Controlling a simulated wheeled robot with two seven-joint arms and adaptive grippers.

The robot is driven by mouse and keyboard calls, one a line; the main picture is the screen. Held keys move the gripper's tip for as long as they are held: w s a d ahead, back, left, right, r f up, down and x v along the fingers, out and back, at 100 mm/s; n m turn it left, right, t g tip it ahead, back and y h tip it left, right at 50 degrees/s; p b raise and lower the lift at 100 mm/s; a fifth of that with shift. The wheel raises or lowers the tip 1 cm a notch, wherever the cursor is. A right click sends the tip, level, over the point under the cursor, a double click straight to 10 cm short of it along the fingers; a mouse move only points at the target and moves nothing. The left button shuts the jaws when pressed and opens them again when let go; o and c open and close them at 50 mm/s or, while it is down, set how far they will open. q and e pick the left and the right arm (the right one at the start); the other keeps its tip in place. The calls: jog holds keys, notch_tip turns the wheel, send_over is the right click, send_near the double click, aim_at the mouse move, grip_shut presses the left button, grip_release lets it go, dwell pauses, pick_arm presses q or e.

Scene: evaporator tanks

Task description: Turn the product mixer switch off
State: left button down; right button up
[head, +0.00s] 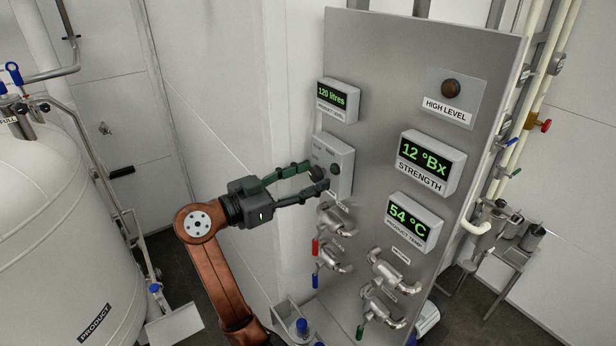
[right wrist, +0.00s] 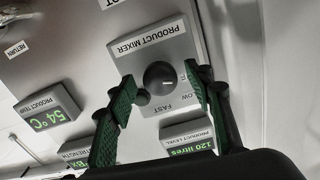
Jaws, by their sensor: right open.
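The product mixer switch is a dark round knob (right wrist: 160,77) on a light grey box (head: 345,158) on the steel panel. In the right wrist view its label plate (right wrist: 147,40) appears upside down, with the words FAST and part of SLOW beside the knob. A small light mark shows on the knob's right side; its exact setting is hard to read. My right gripper (head: 317,177) is open in front of the box. In the wrist view its green-padded fingers (right wrist: 161,80) appear on either side of the knob; contact cannot be told. My left gripper is not in view.
A product level display (head: 338,100) sits above the switch box. Strength (head: 432,162) and product temperature (head: 414,222) displays are to the right. Valves with pipe stubs (head: 335,222) project below the box. A large white product tank (head: 60,220) stands at left.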

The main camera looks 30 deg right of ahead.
jog(key=c, duration=1.1)
jog(key=shift+n, duration=1.8)
jog(key=shift+c, duration=0.2)
jog(key=o, duration=1.1)
jog(key=shift+o, duration=0.2)
jog(key=a, duration=1.2)
jog(key=shift+s, duration=0.45)
